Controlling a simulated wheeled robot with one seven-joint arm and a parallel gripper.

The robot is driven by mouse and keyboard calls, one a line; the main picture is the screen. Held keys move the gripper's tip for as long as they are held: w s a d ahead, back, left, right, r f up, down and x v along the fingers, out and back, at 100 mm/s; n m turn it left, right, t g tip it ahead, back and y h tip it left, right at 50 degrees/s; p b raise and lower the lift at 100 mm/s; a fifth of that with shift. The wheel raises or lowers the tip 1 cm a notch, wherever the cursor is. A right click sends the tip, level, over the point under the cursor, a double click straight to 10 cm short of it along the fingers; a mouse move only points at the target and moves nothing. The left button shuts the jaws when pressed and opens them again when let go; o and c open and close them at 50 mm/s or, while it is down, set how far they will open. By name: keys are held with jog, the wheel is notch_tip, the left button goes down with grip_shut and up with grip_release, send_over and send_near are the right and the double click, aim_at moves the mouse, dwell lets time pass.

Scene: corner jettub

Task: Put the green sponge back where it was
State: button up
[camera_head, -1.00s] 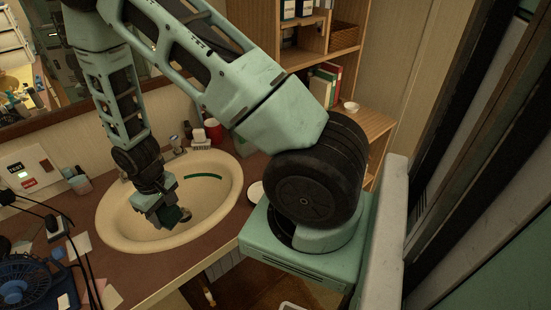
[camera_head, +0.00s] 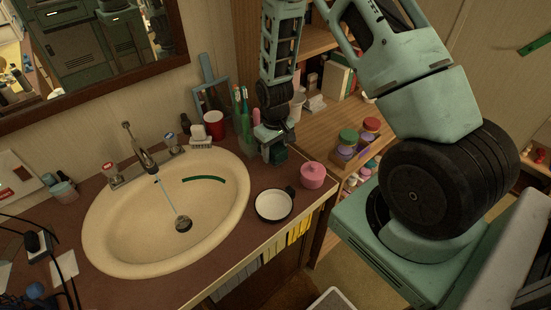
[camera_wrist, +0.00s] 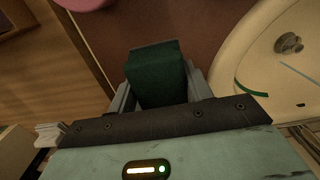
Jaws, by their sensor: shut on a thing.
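The green sponge (camera_wrist: 157,75) is a dark green block between the two fingers of my gripper (camera_wrist: 158,90) in the wrist view. My gripper is shut on it. In the head view my gripper (camera_head: 276,158) points down over the brown counter (camera_head: 230,238), right of the sink (camera_head: 105,245). The sponge is only a small dark patch there, mostly hidden by the gripper. The wrist view shows counter surface beneath the sponge; I cannot tell whether they touch.
A red cup (camera_head: 214,124), a white brush (camera_head: 200,140) and toothbrushes (camera_head: 241,105) stand behind. A shelf with jars (camera_head: 348,140) is at right.

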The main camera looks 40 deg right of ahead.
jog(key=shift+f+p, duration=0.4)
jog(key=shift+f, duration=1.7)
jog(key=shift+a+f, duration=0.1)
jog(key=shift+f, duration=0.1)
jog(key=o, duration=1)
jog(key=shift+r, duration=0.1)
jog(key=shift+r, duration=0.1)
